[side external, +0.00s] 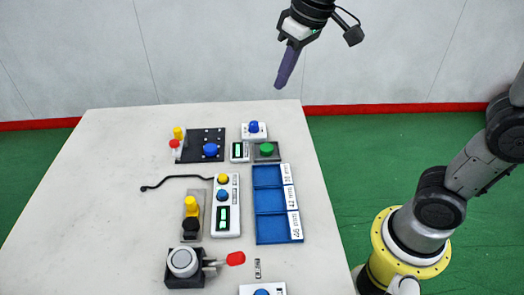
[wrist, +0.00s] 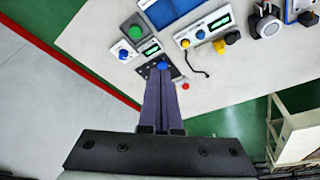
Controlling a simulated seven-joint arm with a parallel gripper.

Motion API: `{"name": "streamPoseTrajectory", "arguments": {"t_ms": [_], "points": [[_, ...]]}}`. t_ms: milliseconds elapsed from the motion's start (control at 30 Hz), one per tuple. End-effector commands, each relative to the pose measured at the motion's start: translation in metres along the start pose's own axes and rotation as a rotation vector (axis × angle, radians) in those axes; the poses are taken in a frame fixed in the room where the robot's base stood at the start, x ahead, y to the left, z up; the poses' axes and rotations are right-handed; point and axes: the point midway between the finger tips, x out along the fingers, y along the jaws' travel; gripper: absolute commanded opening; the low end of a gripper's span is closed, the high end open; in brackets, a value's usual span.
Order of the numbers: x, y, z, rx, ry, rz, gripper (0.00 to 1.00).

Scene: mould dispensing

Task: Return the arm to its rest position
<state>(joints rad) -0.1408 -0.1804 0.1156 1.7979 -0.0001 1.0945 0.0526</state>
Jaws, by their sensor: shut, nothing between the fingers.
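My gripper (side external: 284,80) hangs high above the far edge of the white table (side external: 110,150), pointing down and slightly left. Its long purple fingers are shut with nothing between them. In the wrist view the closed fingers (wrist: 161,75) fill the middle, and their tips overlap the black plate with the blue knob in the picture. In the side view the gripper is clear of everything on the table.
A blue tray (side external: 270,228) with labelled compartments stands right of centre. Around it are a black plate with a blue knob (side external: 210,150), a green button (side external: 266,149), a white display box (side external: 232,225) and a device with a red-tipped lever (side external: 235,258). Air around my gripper is free.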

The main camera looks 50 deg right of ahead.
Motion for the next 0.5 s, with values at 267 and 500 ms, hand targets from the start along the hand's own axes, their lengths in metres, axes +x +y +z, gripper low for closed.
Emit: {"name": "streamPoseTrajectory", "arguments": {"t_ms": [267,500], "points": [[-0.034,0.029,0.105,0.075,0.149,0.031,0.00],[-0.009,0.034,0.178,0.094,0.197,0.051,0.00]]}}
